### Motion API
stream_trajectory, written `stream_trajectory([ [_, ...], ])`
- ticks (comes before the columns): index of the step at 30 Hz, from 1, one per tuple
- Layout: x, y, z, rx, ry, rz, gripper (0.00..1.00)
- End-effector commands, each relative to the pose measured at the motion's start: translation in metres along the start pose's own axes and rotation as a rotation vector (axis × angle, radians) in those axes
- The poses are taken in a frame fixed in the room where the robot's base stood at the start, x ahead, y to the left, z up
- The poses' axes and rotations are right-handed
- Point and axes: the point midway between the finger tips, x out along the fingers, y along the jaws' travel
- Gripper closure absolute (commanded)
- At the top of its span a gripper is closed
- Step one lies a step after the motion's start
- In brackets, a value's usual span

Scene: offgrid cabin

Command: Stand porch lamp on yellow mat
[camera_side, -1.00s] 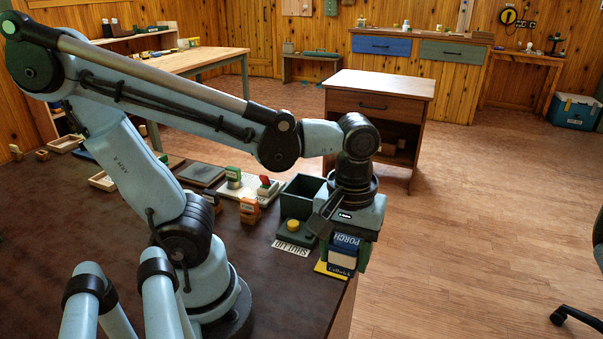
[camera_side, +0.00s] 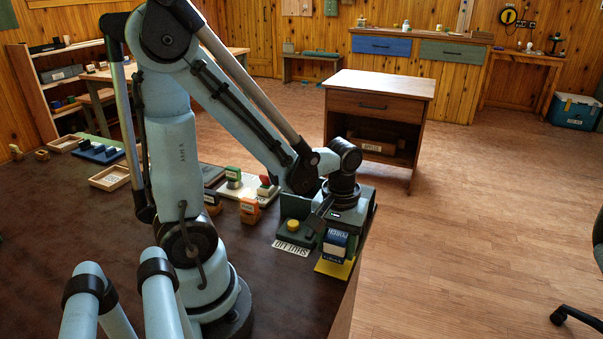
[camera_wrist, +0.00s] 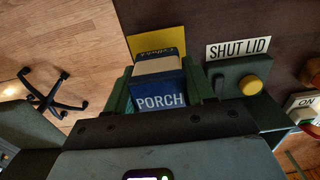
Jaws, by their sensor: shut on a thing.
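The porch lamp (camera_side: 336,238) is a small block with a blue face marked PORCH and a white band below it. In the wrist view the lamp (camera_wrist: 160,98) sits between the two green fingers of my gripper (camera_wrist: 158,82), which is shut on it. The yellow mat (camera_side: 333,270) lies near the table's right edge, and part of it shows past the lamp in the wrist view (camera_wrist: 176,40). The lamp is upright over the mat in the side view. Whether its base touches the mat, I cannot tell. My gripper (camera_side: 335,230) partly hides the lamp.
A green box with a yellow knob (camera_side: 293,225) and a SHUT LID label (camera_side: 291,248) stand close left of the lamp. An orange block (camera_side: 249,210) and a pale tray with stamps (camera_side: 240,187) lie further left. The table's right edge is close by.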

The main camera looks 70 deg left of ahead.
Motion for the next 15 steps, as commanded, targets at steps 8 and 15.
stream_trajectory([
  [8, 0.02, 0.0, 0.0, 0.0, 0.0, 0.0, 0.8],
  [15, 0.021, 0.0, 0.0, 0.0, 0.0, 0.0, 0.8],
])
